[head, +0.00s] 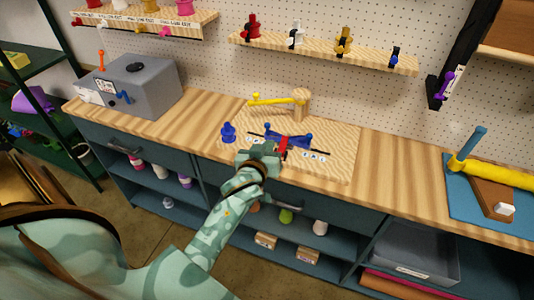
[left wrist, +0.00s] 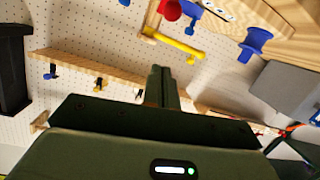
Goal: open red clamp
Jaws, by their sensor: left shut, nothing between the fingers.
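A red part (head: 283,146), which looks like the red clamp, sits across a dark bar beside a blue part (head: 291,137) on the wooden board (head: 338,160). In the left wrist view the red part (left wrist: 169,9) shows at the top edge, next to blue pieces. My left gripper (head: 269,150) is just in front and left of the red part; I cannot tell whether it touches. In the left wrist view its fingers (left wrist: 158,85) are together and empty. My right gripper is in neither view.
A yellow lever (head: 272,100) on a wooden post (head: 301,102) stands behind the red part. A blue spool-shaped piece (head: 228,132) stands left. A grey box (head: 140,85) is further left. A blue mat (head: 465,205) with a yellow tool lies right. Bench between is clear.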

